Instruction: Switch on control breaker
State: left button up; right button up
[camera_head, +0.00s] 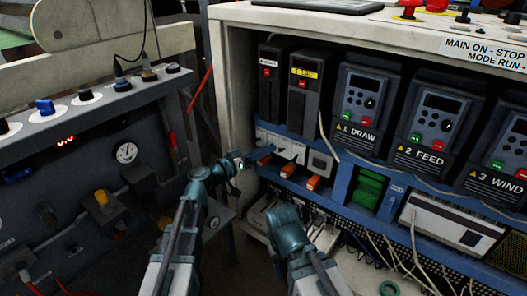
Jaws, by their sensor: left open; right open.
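A row of white breaker-like modules (290,149) sits on the blue rail inside the open cabinet, below the two tall dark units. Their small labels are too small to read, so I cannot tell which is the control breaker or how its switch stands. Orange parts (313,183) show just below the modules. My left gripper (238,161) is open and empty, at the left edge of the modules; I cannot tell whether it touches anything. My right gripper (281,214) is lower, in front of the cabinet's bottom, open, with its fingers mostly hidden behind its own wrist.
Drives marked DRAW (366,104), FEED (437,127) and WIND (507,160) stand right of the modules. A green terminal block (369,188) and loose wires lie below. A grey panel with knobs and a gauge (125,152) stands at left. The cabinet's white side post (229,85) borders the opening.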

pick_arm(q)
grip_shut()
jog(key=shift+w+d+r+n+g+y+p, duration=0.1)
jog(key=shift+r+n+g+y+p, duration=0.65)
jog(key=shift+p, duration=2.25)
jog(key=shift+w+d+r+m+g+y+p, duration=0.1)
jog(key=shift+r+m+g+y+p, duration=0.15)
jog(key=shift+g+y+p, duration=1.9)
jog(key=shift+w+r+n+g+y+p, duration=0.1)
jog(key=shift+r+n+g+p, duration=0.3)
jog(key=shift+p, duration=3.45)
